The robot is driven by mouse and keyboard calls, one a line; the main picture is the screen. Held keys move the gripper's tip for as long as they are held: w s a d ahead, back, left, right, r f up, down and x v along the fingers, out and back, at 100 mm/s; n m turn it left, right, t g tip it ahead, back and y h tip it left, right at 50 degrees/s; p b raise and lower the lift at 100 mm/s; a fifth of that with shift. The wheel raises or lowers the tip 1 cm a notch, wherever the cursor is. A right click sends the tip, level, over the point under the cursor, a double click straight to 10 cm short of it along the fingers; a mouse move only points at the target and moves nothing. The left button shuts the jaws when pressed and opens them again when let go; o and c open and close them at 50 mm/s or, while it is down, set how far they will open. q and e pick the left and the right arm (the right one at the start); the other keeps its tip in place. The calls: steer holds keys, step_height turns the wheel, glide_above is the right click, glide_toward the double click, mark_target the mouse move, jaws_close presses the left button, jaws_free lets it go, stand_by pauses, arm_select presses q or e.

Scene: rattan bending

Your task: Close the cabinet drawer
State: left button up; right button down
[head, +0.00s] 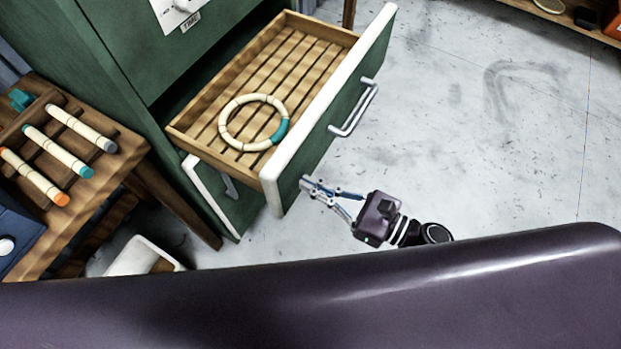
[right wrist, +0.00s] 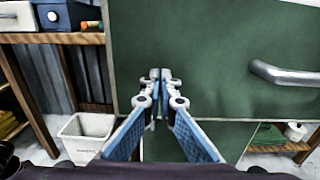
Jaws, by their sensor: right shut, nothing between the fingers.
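The green cabinet (head: 110,60) stands at the left in the head view. Its upper drawer (head: 330,125) is pulled far out, with a slatted wooden inside and a white-edged green front. A silver handle (head: 353,108) is on that front. A cream and teal ring (head: 236,144) lies in the drawer. My right gripper (head: 308,185) is shut and empty, with its tips at the near lower part of the drawer front. In the right wrist view, the gripper (right wrist: 160,74) is before the green front, left of the handle (right wrist: 285,76); contact is unclear. My left gripper is not in view.
A wooden bench (head: 120,150) with several cream rods stands left of the cabinet. A white bin (head: 140,256) is on the floor below it. A lower drawer (head: 215,190) with a white edge shows under the open one.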

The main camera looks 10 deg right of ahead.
mark_target(209, 141)
steer(key=shift+w+a, duration=0.15)
steer(key=shift+a, duration=0.05)
stand_by(0.3)
steer(key=b+x, duration=0.3)
steer(key=x, duration=2.4)
steer(key=shift+w+a+f+b, duration=0.1)
steer(key=shift+a+b, duration=0.1)
steer(key=shift+b, duration=0.2)
steer(key=shift+w+a, duration=0.35)
steer(key=shift+a, duration=0.1)
steer(key=shift+r, duration=0.35)
steer(key=shift+d, duration=0.1)
